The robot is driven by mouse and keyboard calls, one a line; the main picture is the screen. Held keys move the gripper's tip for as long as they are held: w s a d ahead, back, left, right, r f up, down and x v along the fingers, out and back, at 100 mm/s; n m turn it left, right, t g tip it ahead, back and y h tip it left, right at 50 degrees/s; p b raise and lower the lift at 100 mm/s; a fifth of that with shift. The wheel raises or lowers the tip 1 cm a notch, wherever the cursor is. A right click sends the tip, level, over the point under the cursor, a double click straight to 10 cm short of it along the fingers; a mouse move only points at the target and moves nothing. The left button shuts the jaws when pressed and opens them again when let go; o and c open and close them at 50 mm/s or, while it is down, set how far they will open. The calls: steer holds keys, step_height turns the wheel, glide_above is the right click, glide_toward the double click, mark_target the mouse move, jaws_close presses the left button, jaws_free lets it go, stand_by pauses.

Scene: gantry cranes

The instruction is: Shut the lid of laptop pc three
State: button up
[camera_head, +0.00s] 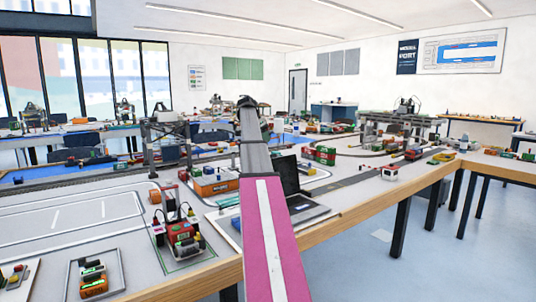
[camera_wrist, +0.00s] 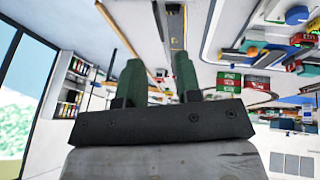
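A laptop (camera_head: 289,175) stands open on the wooden-edged table, just right of my arm in the head view. Its dark screen is raised, and part of its base (camera_head: 308,212) shows below it. My arm hides the laptop's left part. I cannot read a number on it. In the wrist view my gripper (camera_wrist: 157,72) has its two green fingers apart, with nothing between them. In the head view the far end of my arm (camera_head: 247,102) is raised beyond the laptop, and the fingers cannot be made out. The laptop is not recognisable in the wrist view.
Red and green containers (camera_head: 319,155) stand behind the laptop. An orange model (camera_head: 215,183) and a red model (camera_head: 184,238) stand left of my arm. A model gantry crane (camera_head: 395,124) stands at the back right. Open floor (camera_head: 420,245) lies right of the table.

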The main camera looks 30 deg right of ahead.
steer(key=x, duration=0.7)
steer(key=shift+s+d+f, duration=0.1)
steer(key=shift+d+f, duration=0.05)
steer(key=shift+f, duration=0.15)
jaws_close()
